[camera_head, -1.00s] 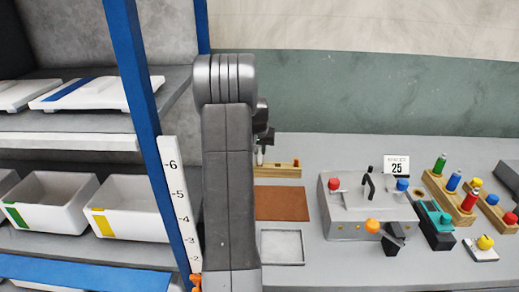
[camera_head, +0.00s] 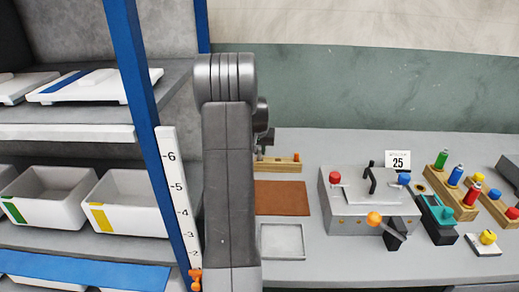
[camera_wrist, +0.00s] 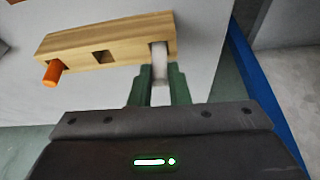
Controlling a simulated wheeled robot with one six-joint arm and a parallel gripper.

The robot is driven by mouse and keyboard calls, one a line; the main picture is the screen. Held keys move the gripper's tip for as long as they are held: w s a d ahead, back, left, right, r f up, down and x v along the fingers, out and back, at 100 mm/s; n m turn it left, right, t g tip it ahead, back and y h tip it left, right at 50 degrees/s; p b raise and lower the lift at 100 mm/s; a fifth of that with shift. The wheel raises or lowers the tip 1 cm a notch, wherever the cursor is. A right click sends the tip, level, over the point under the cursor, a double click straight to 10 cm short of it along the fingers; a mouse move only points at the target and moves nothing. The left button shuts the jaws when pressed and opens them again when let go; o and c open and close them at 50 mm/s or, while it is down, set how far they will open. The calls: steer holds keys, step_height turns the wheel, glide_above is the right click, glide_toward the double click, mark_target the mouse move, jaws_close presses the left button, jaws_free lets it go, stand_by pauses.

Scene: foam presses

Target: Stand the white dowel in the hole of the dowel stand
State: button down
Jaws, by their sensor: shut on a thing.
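The dowel stand (camera_wrist: 125,42) is a long light-wooden block with a square hole (camera_wrist: 104,57) in its middle and an orange dowel (camera_wrist: 51,74) at one end. The stand also shows in the head view (camera_head: 283,164), partly behind my arm. My gripper (camera_wrist: 160,76) has green fingers shut on the white dowel (camera_wrist: 159,62). The dowel's far end meets the stand at the end opposite the orange dowel. Whether it is inside a hole there or just above the wood, I cannot tell. In the head view my gripper (camera_head: 262,149) is low over the stand's left end.
A brown mat (camera_head: 283,198) and a grey tray (camera_head: 282,256) lie in front of the stand. A grey press box (camera_head: 345,226) with knobs and a lever stands to the right. A blue shelf post (camera_head: 150,130) rises close left of my arm.

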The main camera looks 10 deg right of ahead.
steer(key=shift+f+b, duration=0.6)
steer(key=shift+f, duration=0.3)
steer(key=c, duration=1.3)
jaws_free()
steer(key=v, duration=1.4)
steer(key=shift+b, duration=0.4)
steer(key=shift+f, duration=0.15)
steer(key=p+x, duration=0.1)
steer(key=x, duration=1.3)
steer(key=shift+r, duration=0.6)
